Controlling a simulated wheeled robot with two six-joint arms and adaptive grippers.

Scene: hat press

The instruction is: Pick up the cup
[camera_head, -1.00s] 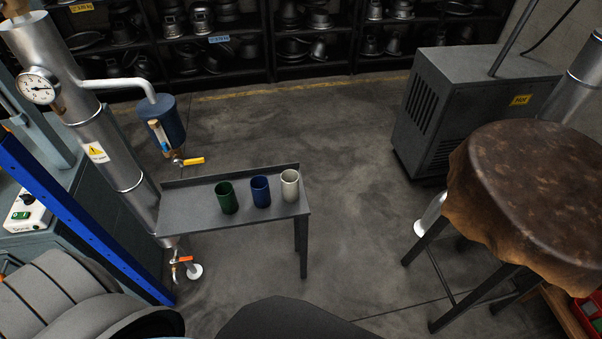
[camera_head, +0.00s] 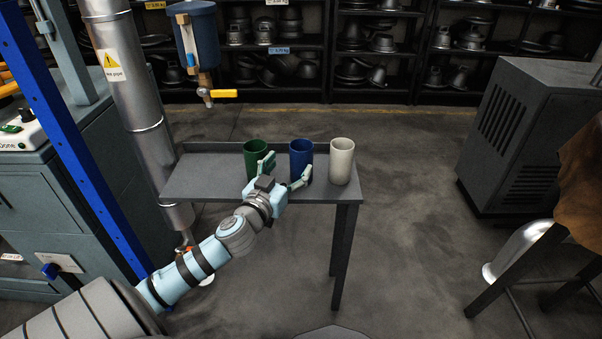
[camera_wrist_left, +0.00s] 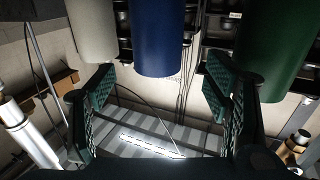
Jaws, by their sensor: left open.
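A green cup (camera_head: 255,152), a blue cup (camera_head: 301,152) and a white cup (camera_head: 341,160) stand upright in a row on a small grey table (camera_head: 205,176). My left gripper (camera_head: 286,170) is open and empty at the front of the row. In the head view its fingers overlap the green and blue cups. In the left wrist view the blue cup (camera_wrist_left: 158,35) shows between the open fingers (camera_wrist_left: 159,82), with the white cup (camera_wrist_left: 92,30) to the left and the green cup (camera_wrist_left: 275,50) to the right. I cannot tell whether any finger touches a cup. My right gripper is out of view.
A steel pipe (camera_head: 132,85) and a blue tank with a yellow-handled tap (camera_head: 196,40) stand at the table's left and back. A grey machine (camera_head: 530,130) is at the right. Dark shelves with metal moulds line the back. Floor between is clear.

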